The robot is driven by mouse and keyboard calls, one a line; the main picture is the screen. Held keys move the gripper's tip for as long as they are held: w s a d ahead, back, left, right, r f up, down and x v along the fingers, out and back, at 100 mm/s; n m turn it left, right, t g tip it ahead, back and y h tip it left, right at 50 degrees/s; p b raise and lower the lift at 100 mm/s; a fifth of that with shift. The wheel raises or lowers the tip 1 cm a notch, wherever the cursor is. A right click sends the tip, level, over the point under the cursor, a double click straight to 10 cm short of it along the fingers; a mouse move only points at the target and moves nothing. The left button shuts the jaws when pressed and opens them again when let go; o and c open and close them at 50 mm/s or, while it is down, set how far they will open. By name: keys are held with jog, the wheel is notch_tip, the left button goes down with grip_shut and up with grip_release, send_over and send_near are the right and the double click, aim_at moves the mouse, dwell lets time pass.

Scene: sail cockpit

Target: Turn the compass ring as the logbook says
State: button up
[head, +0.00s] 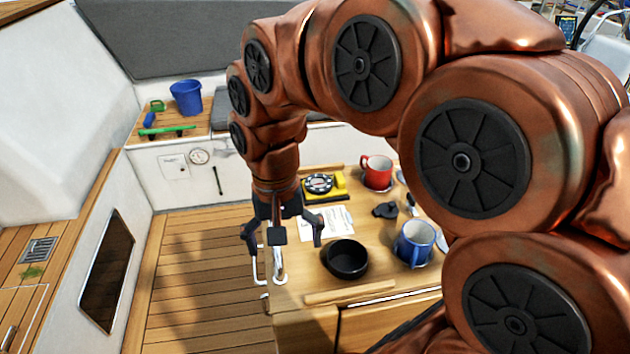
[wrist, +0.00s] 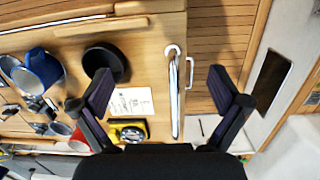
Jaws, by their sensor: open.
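The compass (head: 319,184) has a yellow base and a round black-and-white dial with a ring. It lies on the wooden table behind my gripper in the head view, and near the bottom in the wrist view (wrist: 129,131). A white printed sheet (head: 337,222), perhaps the logbook page, lies in front of the compass; it also shows in the wrist view (wrist: 131,101). Its writing is too small to read. My gripper (head: 284,240) is open and empty above the table's left edge, apart from the compass. In the wrist view the fingers (wrist: 160,78) are spread wide.
A black bowl (head: 345,259), a blue mug (head: 414,244), a red mug (head: 376,172) and a small dark object (head: 385,210) share the table. A metal rail (head: 279,264) runs along its left edge. Open deck floor (head: 195,280) lies to the left. A blue bucket (head: 186,98) stands on the back bench.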

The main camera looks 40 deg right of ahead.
jog(key=w+d+m+b, duration=0.2)
jog(key=w+d+m, duration=0.2)
jog(key=w, duration=0.4)
jog(key=m+t+b, duration=0.1)
jog(key=m+b, duration=0.3)
jog(key=m, duration=1.1)
send_over(316, 182)
notch_tip(316, 182, down, 4)
jog(key=shift+s+a+f, duration=0.1)
jog(key=shift+f, duration=0.1)
jog(key=shift+f+p, duration=0.25)
jog(key=shift+p, duration=0.1)
jog(key=shift+f+p, duration=1.1)
jog(key=shift+f, duration=2.5)
jog(key=shift+c, duration=0.3)
jog(key=c, duration=1.1)
jog(key=shift+o, duration=0.2)
